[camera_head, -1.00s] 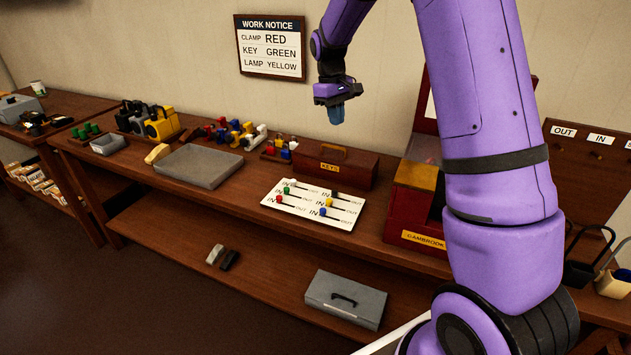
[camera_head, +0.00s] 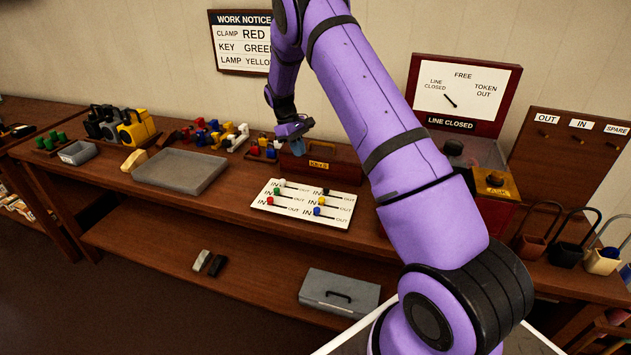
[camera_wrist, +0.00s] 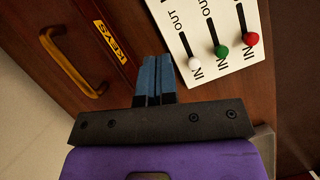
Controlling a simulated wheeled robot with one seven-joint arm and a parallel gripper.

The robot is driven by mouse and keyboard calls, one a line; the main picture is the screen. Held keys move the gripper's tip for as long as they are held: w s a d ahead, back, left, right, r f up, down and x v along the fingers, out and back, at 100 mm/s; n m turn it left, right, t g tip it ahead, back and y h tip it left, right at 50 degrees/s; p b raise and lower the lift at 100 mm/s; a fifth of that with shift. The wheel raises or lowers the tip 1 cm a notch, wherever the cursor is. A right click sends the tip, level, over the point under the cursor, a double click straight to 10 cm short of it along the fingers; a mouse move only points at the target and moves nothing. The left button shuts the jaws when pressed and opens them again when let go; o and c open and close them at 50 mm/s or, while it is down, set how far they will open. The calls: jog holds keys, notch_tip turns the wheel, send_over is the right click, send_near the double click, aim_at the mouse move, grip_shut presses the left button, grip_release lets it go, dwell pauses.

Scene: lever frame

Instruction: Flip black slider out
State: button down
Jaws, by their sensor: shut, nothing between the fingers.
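A white slider board (camera_head: 336,221) lies on the bench, with two columns of coloured knobs on slots marked IN and OUT. The black slider (camera_head: 326,191) is small in the head view, at the top of the right column, at the IN end of its slot. The yellow slider (camera_head: 321,201) and blue slider (camera_head: 316,211) are below it. My gripper (camera_head: 298,149) is shut and empty, above and behind the board by the KEYS box. In the wrist view its blue fingertips (camera_wrist: 153,75) point beside the board's edge. White, green and red knobs show there; the black slider is out of view.
The wooden KEYS box (camera_head: 340,169) with a handle stands right behind the board. A grey tray (camera_head: 180,172) is to its left. A red and yellow machine (camera_head: 494,186) stands to the right, partly behind my arm. Bench in front of the board is clear.

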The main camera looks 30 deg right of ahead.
aim_at(337, 197)
jog(key=x, duration=0.9)
jog(key=shift+s+f, duration=0.15)
jog(key=shift+f, duration=0.2)
jog(key=s, duration=0.1)
jog(key=s+d, duration=0.1)
jog(key=s, duration=0.1)
jog(key=shift+f, duration=0.1)
jog(key=shift+s+d, duration=0.2)
jog(key=shift+s, duration=0.2)
jog(key=shift+s+d, duration=0.1)
jog(key=shift+s+d, duration=0.7)
jog(key=shift+s, duration=0.25)
jog(key=shift+s+d, duration=0.7)
jog(key=shift+s, duration=0.25)
